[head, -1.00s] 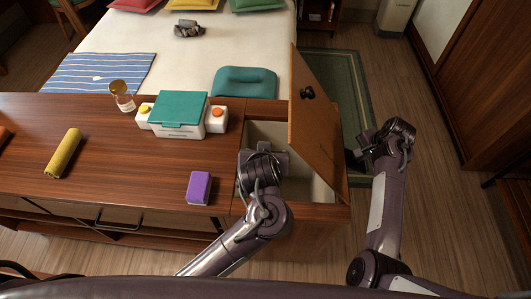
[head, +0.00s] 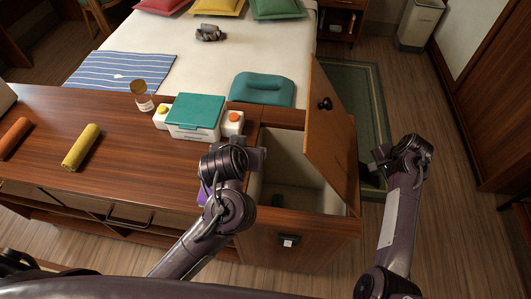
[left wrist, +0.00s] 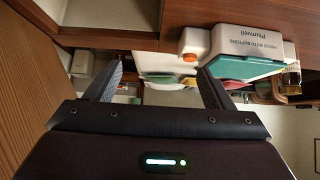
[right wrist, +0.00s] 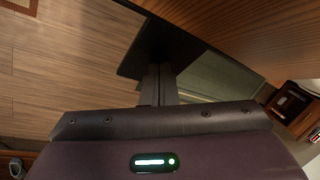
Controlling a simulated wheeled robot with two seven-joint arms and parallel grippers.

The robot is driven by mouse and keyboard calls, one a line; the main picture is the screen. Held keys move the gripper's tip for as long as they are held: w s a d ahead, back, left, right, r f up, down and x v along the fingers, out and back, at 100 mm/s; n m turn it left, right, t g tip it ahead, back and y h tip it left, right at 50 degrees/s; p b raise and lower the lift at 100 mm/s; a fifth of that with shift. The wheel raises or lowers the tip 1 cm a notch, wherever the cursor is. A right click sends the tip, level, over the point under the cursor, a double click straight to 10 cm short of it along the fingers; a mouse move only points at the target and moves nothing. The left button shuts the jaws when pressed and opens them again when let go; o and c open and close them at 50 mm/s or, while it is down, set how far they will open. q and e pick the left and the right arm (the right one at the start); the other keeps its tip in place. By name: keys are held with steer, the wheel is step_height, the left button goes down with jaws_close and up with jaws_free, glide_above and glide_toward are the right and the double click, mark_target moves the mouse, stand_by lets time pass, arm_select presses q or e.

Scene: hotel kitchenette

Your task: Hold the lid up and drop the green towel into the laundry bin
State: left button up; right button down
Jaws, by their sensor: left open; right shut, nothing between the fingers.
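The laundry bin (head: 257,190) is set into the right end of the counter and has a pale inside. Its wooden lid (head: 330,130) stands raised and tilted at the right side. My right gripper (head: 372,168) is shut and empty on the lid's outer side; its fingers (right wrist: 158,85) point at a dark flat piece (right wrist: 155,48) by the wood, and I cannot tell whether they touch. My left gripper (head: 256,160) is open and empty at the bin's left edge; its spread fingers (left wrist: 160,85) also show in its wrist view. A small dark patch (head: 277,200) lies inside the bin. I cannot identify the green towel.
The counter carries a teal-lidded white box (head: 195,117), a jar (head: 142,96), a yellow roll (head: 82,146) and an orange roll (head: 15,138). A purple block (head: 202,196) is mostly hidden by my left arm. A teal cushion (head: 262,89) lies on the bed behind.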

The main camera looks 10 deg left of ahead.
steer(key=shift+s+a+f, duration=0.1)
arm_select(q)
steer(key=shift+a+r, duration=0.25)
steer(key=shift+a, duration=0.35)
